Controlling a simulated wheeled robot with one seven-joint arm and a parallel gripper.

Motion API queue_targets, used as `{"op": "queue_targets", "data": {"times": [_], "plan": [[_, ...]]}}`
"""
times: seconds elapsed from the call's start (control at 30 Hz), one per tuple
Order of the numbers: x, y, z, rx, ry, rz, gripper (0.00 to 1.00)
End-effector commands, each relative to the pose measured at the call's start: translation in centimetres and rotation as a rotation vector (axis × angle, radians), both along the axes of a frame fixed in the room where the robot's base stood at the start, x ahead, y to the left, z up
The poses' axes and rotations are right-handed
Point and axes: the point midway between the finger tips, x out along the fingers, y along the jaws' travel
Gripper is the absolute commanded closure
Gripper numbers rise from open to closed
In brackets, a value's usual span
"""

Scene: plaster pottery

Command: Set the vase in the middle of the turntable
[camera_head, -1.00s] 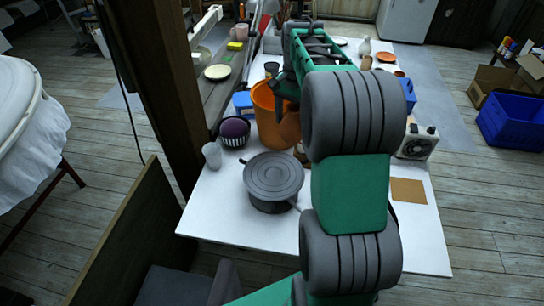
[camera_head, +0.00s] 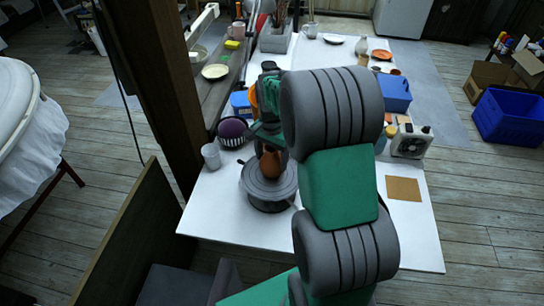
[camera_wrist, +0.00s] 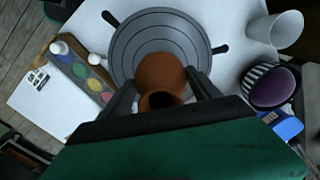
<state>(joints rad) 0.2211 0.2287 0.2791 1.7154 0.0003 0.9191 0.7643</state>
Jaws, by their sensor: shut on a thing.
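The brown clay vase (camera_head: 270,164) is upright over the grey round turntable (camera_head: 270,203) on the white table. It also shows in the wrist view (camera_wrist: 160,73), between the two dark fingers of my gripper (camera_wrist: 163,90), with its mouth toward the camera. My gripper (camera_head: 268,142) is shut on the vase from above in the head view, partly hidden by my arm. In the wrist view the turntable (camera_wrist: 135,45) lies behind the vase, which covers part of its middle. I cannot tell whether the vase's base touches the turntable.
A pale cup (camera_head: 211,156) and a striped bowl with a purple thing (camera_head: 232,130) stand left of the turntable. An orange bucket (camera_head: 253,100) is behind, mostly hidden. The table's front left is clear.

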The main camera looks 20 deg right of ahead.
Motion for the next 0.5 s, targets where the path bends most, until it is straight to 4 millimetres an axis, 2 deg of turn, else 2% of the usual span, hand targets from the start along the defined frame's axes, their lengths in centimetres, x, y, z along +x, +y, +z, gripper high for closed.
{"op": "queue_targets", "data": {"times": [0.07,0.1,0.37,0.5], "plan": [[0.05,-0.02,-0.31,0.0,-0.001,0.0,0.83],[0.02,-0.01,-0.38,0.0,0.0,0.0,0.28],[0.01,-0.02,-0.27,0.0,0.0,0.0,0.07],[0.02,-0.03,-0.27,0.0,0.0,0.0,0.07]]}}
